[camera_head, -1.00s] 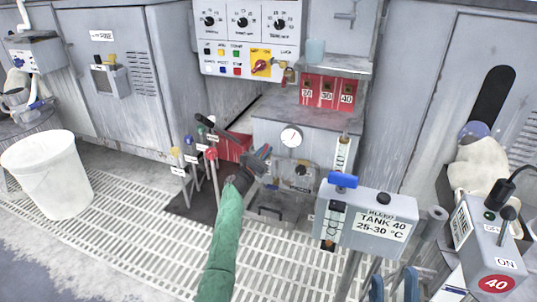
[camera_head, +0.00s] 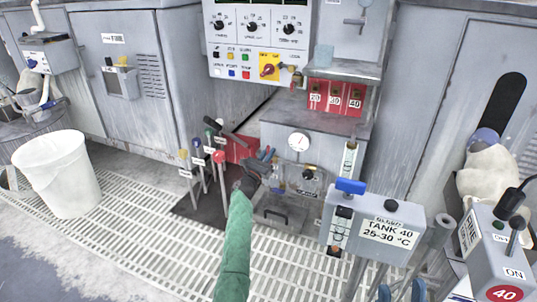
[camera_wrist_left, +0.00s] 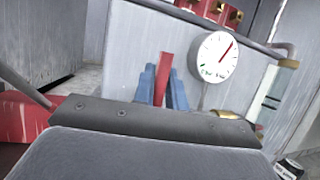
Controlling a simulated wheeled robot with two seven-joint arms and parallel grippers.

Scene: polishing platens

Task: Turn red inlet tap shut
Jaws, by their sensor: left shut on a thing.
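My left gripper (camera_head: 267,154), at the end of the green-sleeved arm, is below and left of the round gauge in the head view. In the left wrist view its blue fingers (camera_wrist_left: 163,88) are shut on a narrow red handle (camera_wrist_left: 164,68), which stands nearly upright between them. I take this handle for the red inlet tap. The tap's body is hidden behind the gripper. My right gripper (camera_head: 401,289) shows at the bottom edge of the head view, with two blue fingers apart and nothing visible between them.
The round gauge (camera_head: 299,143) is close to the left gripper. Levers with coloured knobs, one a red knob (camera_head: 218,157), stand to its left. The tank 40 box (camera_head: 372,220) stands to the right. A white bucket (camera_head: 58,175) is at the left. The grating between is clear.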

